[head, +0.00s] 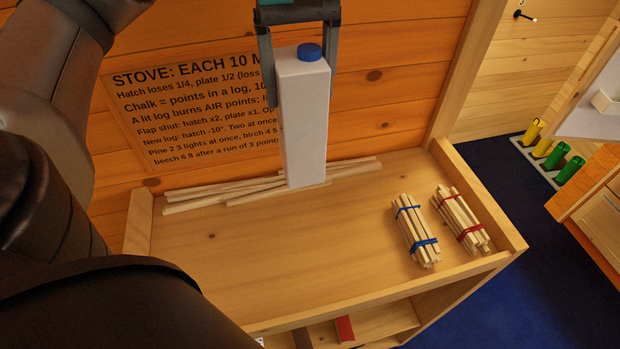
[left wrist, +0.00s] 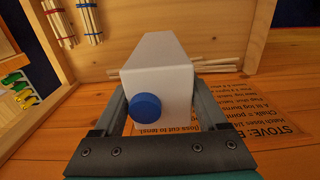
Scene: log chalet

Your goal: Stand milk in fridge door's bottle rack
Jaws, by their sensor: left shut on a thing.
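The milk is a tall white carton (head: 303,125) with a blue cap, upright in the head view near the wooden wall. My left gripper (head: 297,50) comes down from above and is shut on the carton near its top. In the left wrist view the carton (left wrist: 160,75) sits between the two fingers of the left gripper (left wrist: 160,115), its blue cap toward the camera. The carton's lower end is over or on the back of a wooden shelf top; I cannot tell whether it touches. No fridge or bottle rack can be made out. My right gripper is not in view.
The wooden shelf top (head: 290,255) has raised edges. Loose sticks (head: 225,193) lie at its back, and two tied stick bundles (head: 417,232) (head: 462,220) lie at its right. A printed notice (head: 180,110) is on the wall. Blue floor (head: 490,290) is open at right.

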